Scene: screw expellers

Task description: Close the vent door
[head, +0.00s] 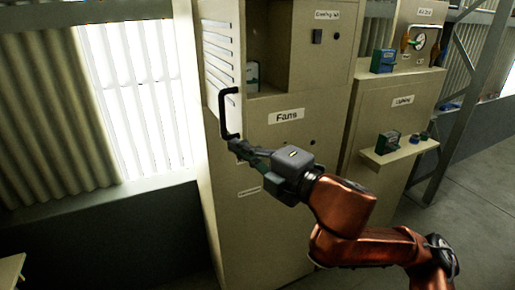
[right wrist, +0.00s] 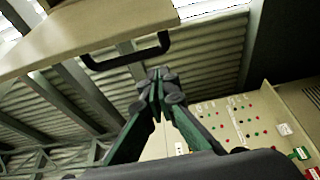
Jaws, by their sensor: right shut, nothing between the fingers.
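The vent door (head: 221,62) is a beige slatted panel at the upper left of the Fans cabinet. It stands swung open, leaving a dark compartment beside it. Its black bar handle (head: 228,114) points toward the left. In the right wrist view the door (right wrist: 85,38) crosses the top left, with the handle (right wrist: 128,58) beneath its edge. My right gripper (head: 236,146) is at the handle's lower end; its closed fingertips (right wrist: 157,80) hold nothing. Whether they touch the handle I cannot tell. My left gripper is not in view.
The Fans cabinet (head: 262,205) stands below and right of the door. A small device (head: 252,75) sits inside the open compartment. A Lighting cabinet (head: 385,115) with a shelf (head: 400,152) is at right. A bright window (head: 140,95) is left; open floor lies at lower right.

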